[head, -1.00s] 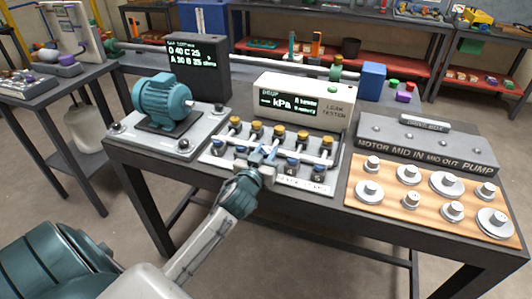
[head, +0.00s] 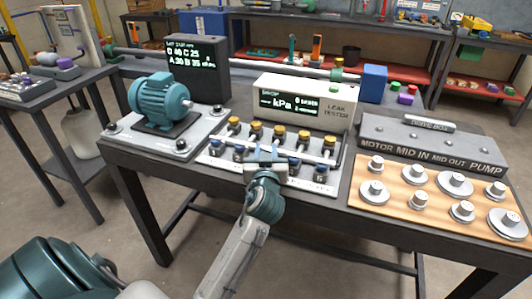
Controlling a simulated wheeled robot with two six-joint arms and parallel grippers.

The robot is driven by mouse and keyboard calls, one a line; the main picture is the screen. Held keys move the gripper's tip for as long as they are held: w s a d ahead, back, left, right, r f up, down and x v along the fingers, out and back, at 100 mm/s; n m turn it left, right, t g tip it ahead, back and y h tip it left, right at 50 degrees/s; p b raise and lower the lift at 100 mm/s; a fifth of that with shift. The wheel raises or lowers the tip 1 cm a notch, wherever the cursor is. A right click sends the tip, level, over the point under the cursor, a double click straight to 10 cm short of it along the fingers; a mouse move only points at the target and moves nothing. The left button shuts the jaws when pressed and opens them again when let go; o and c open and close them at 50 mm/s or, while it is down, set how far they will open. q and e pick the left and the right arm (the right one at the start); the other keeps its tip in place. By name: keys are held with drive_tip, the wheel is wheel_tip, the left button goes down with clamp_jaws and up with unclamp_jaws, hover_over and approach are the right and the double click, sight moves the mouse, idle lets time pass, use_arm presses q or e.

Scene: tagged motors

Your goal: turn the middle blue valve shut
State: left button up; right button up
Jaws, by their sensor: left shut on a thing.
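The valve panel (head: 212,160) lies on the bench with a row of yellow-topped valves (head: 279,131) at the back and a row of blue valves in front. Two blue valves show left of my gripper, one of them the second valve (head: 239,152), and two to the right, including the fourth valve (head: 294,164). My left gripper (head: 265,159) comes from the front and is shut at the middle blue valve (head: 265,150), which its fingers mostly hide. How far that valve is turned cannot be told. My right gripper is not in view.
The leak tester (head: 333,112) stands behind the panel. A teal motor (head: 160,101) on a grey plate is to the left. A wooden board (head: 392,203) with several metal discs is to the right, before the drive box (head: 425,140).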

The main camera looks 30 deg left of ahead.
use_arm(q)
drive_tip(key=o, duration=0.9)
drive_tip(key=shift+o, duration=0.2)
drive_tip(key=shift+s+d, duration=0.3)
drive_tip(key=shift+s, duration=0.1)
drive_tip(key=b+v, duration=0.1)
drive_tip(key=v, duration=0.8)
drive_tip(key=shift+s+d, duration=0.2)
drive_tip(key=shift+s, duration=0.15)
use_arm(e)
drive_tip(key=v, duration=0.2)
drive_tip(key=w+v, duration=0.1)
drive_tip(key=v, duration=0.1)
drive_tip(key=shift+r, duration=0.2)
